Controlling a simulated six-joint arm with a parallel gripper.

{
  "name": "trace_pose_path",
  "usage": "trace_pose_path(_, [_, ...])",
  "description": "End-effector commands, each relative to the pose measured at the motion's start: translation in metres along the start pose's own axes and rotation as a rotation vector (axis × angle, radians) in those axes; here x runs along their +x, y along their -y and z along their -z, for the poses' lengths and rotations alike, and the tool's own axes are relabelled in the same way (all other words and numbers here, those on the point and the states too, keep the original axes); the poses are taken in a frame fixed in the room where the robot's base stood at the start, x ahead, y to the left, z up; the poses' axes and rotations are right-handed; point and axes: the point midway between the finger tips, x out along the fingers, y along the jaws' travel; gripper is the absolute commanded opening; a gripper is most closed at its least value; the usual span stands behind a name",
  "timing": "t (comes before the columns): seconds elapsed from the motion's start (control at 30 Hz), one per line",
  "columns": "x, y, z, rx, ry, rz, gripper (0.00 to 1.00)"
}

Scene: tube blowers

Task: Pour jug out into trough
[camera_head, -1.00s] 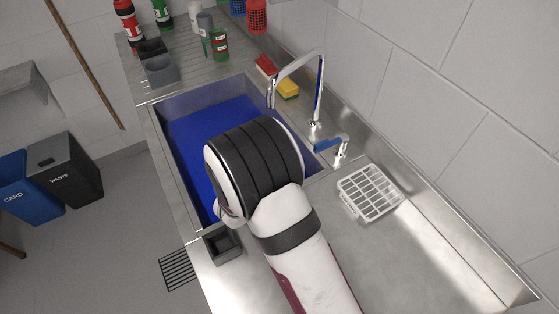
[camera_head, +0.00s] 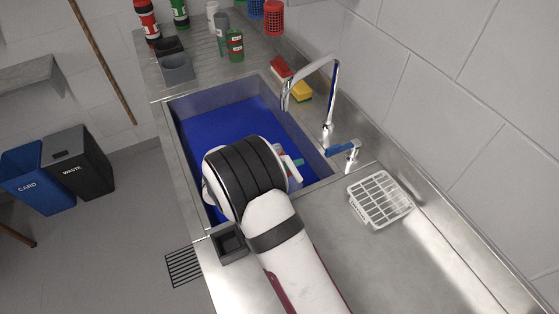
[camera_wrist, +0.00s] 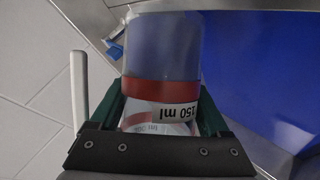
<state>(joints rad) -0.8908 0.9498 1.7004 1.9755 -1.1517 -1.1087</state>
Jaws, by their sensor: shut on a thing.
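The jug (camera_wrist: 163,50) is a see-through cylinder with a red band and a "150 ml" label, held in my gripper (camera_wrist: 160,108). My gripper's green fingers are shut on it, one on each side of the band. The trough seems to be the blue-floored sink basin (camera_head: 215,125). My wrist is over its near part. The blue floor also fills the right of the wrist view (camera_wrist: 265,60). I cannot tell the jug's tilt or contents.
A chrome tap (camera_head: 325,95) with a blue lever (camera_head: 342,149) stands right of the basin. A white rack (camera_head: 380,198) lies on the steel drainer. A dark square holder (camera_head: 229,241) sits at the near left rim. Bottles and cups (camera_head: 235,45) stand at the back.

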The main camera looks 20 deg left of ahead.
Motion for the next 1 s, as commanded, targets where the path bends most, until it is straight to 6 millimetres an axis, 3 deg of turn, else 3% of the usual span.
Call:
trace_pose_path(0.2, [0.011,0.011,-0.014,-0.432,0.192,-0.183,0.03])
trace_pose_path(0.4, [0.016,0.021,-0.015,-0.712,0.319,-0.3,0.03])
trace_pose_path(0.63, [0.009,0.018,-0.002,-0.884,0.395,-0.372,0.03])
trace_pose_path(1.0, [0.007,0.017,0.001,-0.923,0.413,-0.388,0.03])
